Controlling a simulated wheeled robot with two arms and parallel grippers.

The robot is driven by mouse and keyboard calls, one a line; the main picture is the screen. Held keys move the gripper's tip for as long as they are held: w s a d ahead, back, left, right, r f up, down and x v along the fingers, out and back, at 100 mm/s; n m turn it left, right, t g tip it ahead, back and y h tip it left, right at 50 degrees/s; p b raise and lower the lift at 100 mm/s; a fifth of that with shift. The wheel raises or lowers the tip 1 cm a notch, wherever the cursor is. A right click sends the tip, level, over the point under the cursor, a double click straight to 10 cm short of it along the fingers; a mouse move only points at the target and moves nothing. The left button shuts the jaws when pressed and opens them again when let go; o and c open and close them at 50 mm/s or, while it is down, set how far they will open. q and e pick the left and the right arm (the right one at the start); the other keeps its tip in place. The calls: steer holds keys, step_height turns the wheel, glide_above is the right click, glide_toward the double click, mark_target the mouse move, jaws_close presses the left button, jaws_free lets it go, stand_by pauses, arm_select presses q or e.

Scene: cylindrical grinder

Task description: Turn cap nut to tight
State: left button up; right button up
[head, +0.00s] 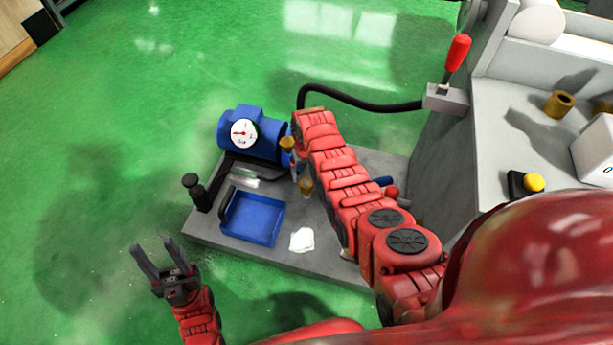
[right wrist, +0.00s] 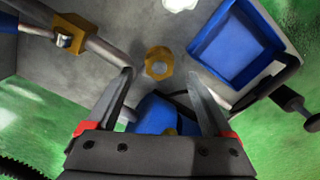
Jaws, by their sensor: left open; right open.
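The cap nut (right wrist: 158,62) is a brass hexagonal nut with a rounder end, above the grey plate in the right wrist view. In the head view a brass piece that looks like it (head: 306,185) shows beside my right arm. My right gripper (right wrist: 161,75) is open, with its two fingers pointing toward the nut, one to each side of it in the picture. I cannot tell whether they touch it. In the head view the right gripper is hidden by my arm. My left gripper (head: 151,243) is open and empty over the green floor, left of the plate.
The grey base plate (head: 330,272) carries a blue motor with a gauge (head: 243,133), a blue tray (head: 252,218), a black-knobbed post (head: 196,188) and a white cloth (head: 302,240). A pipe with a brass fitting (right wrist: 70,35) runs near my right gripper. The grinder stands at right.

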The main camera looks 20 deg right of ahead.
mark_target(306, 184)
step_height(306, 184, up, 11)
steer(key=p, duration=0.2)
steer(key=shift+f+p, duration=0.15)
steer(key=shift+p, duration=0.15)
steer(key=shift+w, duration=0.1)
